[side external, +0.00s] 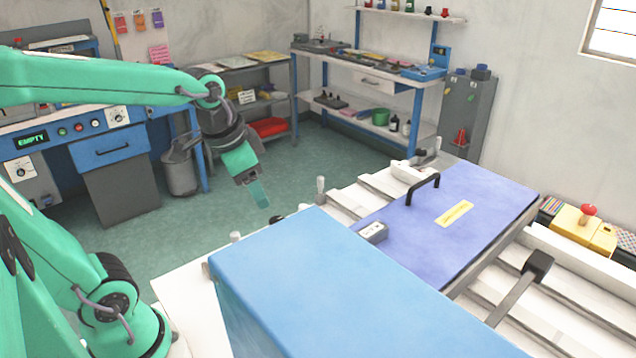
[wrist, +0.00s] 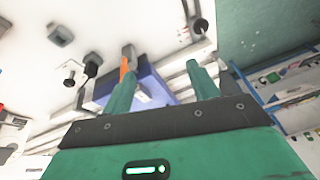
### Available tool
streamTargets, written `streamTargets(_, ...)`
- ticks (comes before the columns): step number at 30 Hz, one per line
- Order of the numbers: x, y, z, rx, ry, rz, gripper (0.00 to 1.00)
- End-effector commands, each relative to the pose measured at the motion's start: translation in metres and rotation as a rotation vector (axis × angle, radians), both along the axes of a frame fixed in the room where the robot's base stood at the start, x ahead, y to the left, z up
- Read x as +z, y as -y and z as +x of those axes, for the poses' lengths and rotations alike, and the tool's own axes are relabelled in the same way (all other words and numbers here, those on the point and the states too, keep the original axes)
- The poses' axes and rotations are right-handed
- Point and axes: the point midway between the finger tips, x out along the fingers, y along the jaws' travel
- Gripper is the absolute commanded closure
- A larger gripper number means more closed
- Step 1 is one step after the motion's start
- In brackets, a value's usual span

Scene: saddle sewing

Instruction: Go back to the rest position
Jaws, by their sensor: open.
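My gripper (side external: 260,193) hangs at the end of my green arm in the left middle of the side external view, pointing down and slightly right. It is in the air, apart from the work table. In the wrist view my gripper (wrist: 162,82) shows two green fingers spread apart with nothing between them. The purple-blue panel (side external: 480,205) with a black handle (side external: 422,188) and a yellow label lies flat on the white slatted bench, right of my gripper. In the wrist view the panel (wrist: 155,95) shows beyond the fingers.
A large light-blue box (side external: 340,290) stands in the front middle. A black-headed lever (side external: 537,264) rises at the right. A grey bin (side external: 180,172) and a control desk with drawer (side external: 107,148) stand behind my arm at left. Open green floor lies around my gripper.

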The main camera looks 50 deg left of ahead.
Motion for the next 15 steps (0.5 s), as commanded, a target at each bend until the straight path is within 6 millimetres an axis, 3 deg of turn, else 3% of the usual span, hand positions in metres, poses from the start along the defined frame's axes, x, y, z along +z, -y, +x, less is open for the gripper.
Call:
streamTargets(9, 0.007, 0.023, -0.044, 0.138, 0.113, -0.081, 0.4)
streamTargets(15, 0.006, 0.029, -0.058, 0.19, 0.149, -0.119, 0.4)
